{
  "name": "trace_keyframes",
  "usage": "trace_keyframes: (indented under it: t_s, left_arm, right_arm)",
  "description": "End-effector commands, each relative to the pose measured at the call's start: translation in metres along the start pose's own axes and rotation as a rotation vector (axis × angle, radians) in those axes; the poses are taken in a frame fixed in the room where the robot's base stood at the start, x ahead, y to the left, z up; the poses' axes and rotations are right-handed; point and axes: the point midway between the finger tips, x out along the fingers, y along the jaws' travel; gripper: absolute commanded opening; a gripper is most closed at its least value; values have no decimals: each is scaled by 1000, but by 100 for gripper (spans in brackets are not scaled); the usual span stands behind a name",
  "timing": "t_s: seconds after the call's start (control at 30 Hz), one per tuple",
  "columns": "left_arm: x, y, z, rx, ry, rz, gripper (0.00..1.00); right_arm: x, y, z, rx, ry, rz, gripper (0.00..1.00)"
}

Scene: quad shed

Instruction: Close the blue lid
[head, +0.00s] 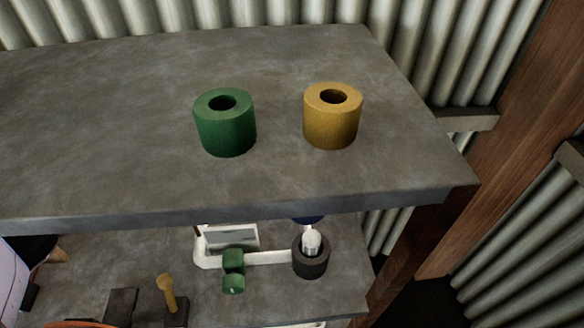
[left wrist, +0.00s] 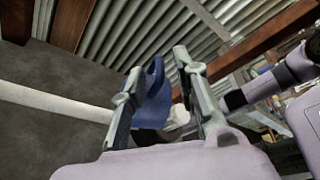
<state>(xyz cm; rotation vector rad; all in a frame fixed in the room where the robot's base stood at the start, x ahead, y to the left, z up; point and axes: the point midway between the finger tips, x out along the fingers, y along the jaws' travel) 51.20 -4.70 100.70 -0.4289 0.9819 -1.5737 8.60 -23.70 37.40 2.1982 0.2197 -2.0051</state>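The blue lid (left wrist: 154,98) shows in the left wrist view, between the two fingers of my left gripper (left wrist: 158,62). It is a curved blue piece with a raised loop. The fingers stand apart; the left finger overlaps the lid, and I cannot tell whether they touch. A small white round part (left wrist: 179,116) is just right of the lid. In the head view a sliver of blue (head: 308,219), likely the same lid, peeks from under the upper shelf's front edge; the rest is hidden. My left gripper is not clearly seen there. My right gripper shows in neither view.
A green cylinder (head: 225,123) and a yellow cylinder (head: 332,116) stand on the upper grey shelf (head: 110,110), which overhangs the lower shelf (head: 80,270). Below are a dark ring holder (head: 311,262), a green piece (head: 233,272) and a yellow-headed peg (head: 167,292). A wooden post (head: 500,150) stands right.

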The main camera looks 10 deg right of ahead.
Motion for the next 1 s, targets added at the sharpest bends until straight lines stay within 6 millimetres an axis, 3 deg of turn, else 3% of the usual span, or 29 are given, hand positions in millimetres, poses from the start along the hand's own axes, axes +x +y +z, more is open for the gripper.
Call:
trace_keyframes:
  t_s: [0.1,0.53,1.0]
  left_arm:
    - [0,0,0,0,0,0,28]
    - [0,0,0,-1,0,-1,0]
    - [0,0,0,-1,1,-1,0]
  right_arm:
    - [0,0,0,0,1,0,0]
    - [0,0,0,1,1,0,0]
    - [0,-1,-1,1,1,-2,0]
